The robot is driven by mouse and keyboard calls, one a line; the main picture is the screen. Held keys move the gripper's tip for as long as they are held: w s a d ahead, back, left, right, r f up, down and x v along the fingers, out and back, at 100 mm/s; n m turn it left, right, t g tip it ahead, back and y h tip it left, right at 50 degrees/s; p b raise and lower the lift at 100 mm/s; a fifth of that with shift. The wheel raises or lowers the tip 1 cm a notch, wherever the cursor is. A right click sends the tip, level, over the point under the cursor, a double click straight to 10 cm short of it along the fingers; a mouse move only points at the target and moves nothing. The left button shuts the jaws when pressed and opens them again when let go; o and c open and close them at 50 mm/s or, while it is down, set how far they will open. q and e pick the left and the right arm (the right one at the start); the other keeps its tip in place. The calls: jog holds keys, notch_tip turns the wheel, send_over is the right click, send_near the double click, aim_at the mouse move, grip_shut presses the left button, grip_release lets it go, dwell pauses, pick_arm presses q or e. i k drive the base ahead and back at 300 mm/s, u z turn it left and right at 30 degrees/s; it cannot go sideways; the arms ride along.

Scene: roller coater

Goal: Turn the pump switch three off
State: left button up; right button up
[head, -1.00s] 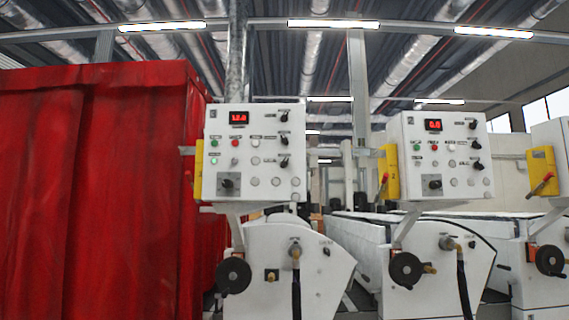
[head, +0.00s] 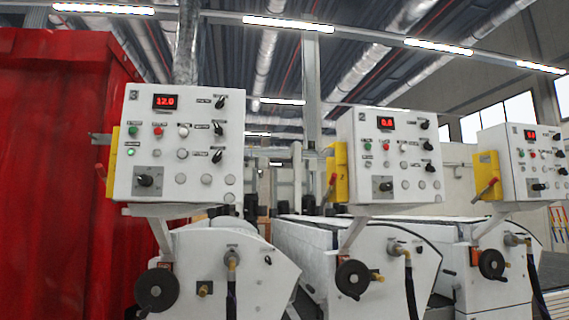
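Three white control panels stand in a row: a left panel (head: 200,190), a middle panel (head: 350,125) and a right panel (head: 494,150). Each has black rotary switches in a column on its right side. On the left panel these are an upper switch (head: 221,102), a middle switch (head: 218,129) and a lower switch (head: 216,156). Their labels are too small to read, so I cannot tell which is pump switch three. The left panel's red display (head: 165,101) reads 12.0 and a green lamp (head: 131,152) is lit. The middle panel's display (head: 386,122) reads 0.0. Neither gripper is in view.
White coater machines with a black handwheel (head: 156,290) and hoses stand under the panels. Yellow boxes with red levers (head: 332,185) sit at the panels' left sides. The floor in front is out of view.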

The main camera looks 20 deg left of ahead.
aim_at(217, 158)
jog(key=z, duration=0.4)
jog(key=i, duration=1.05)
jog(key=u, duration=0.8)
jog(key=i, duration=0.75)
jog(key=u, duration=0.75)
